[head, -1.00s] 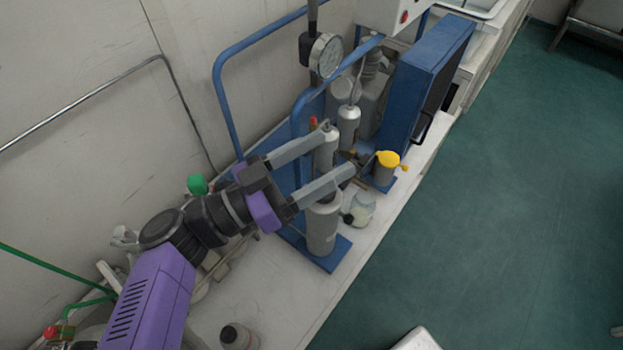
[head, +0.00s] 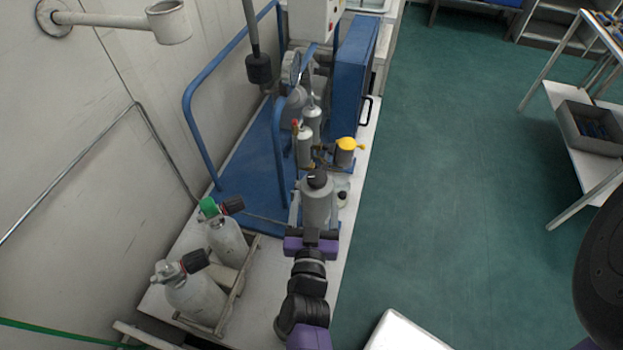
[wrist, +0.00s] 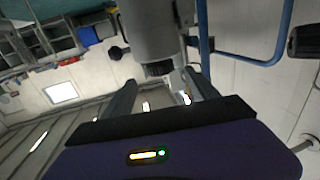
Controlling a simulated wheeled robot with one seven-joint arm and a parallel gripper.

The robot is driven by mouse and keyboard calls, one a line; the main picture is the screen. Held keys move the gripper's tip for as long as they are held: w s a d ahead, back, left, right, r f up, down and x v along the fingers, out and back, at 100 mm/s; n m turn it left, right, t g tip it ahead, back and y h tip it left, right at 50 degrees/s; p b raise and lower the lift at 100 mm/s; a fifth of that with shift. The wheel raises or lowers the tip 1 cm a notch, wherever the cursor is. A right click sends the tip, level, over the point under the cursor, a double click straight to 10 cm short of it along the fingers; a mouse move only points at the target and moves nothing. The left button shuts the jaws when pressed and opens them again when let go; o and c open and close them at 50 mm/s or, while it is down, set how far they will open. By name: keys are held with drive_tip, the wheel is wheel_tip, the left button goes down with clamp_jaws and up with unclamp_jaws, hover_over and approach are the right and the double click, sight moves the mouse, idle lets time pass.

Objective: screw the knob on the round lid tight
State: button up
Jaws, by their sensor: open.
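A grey upright canister (head: 317,206) stands on the bench, with a black knob (head: 318,179) with a pale mark on its round top. In the wrist view the canister (wrist: 152,30) appears upside down, with the dark ribbed knob (wrist: 159,70) at its lower end. My gripper (head: 317,203) is open, its fingers spread to the canister's left and right in the head view. In the wrist view my gripper (wrist: 160,82) has the knob between or just beyond its fingertips. I cannot tell whether a finger touches it. The lid's seating is not clear.
A small black side knob (head: 342,195) is close by the right finger. A yellow-capped pot (head: 346,153) and slim grey cylinders (head: 304,146) stand behind. A blue rail frame (head: 278,150) and two valved bottles (head: 195,295) are at left.

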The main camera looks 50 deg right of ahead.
sight(316, 187)
drive_tip(key=shift+p+x, duration=0.5)
drive_tip(key=shift+x, duration=3.35)
drive_tip(key=shift+w, duration=0.1)
drive_tip(key=c, duration=1.3)
drive_tip(key=shift+a, duration=0.1)
drive_tip(key=shift+c, duration=0.3)
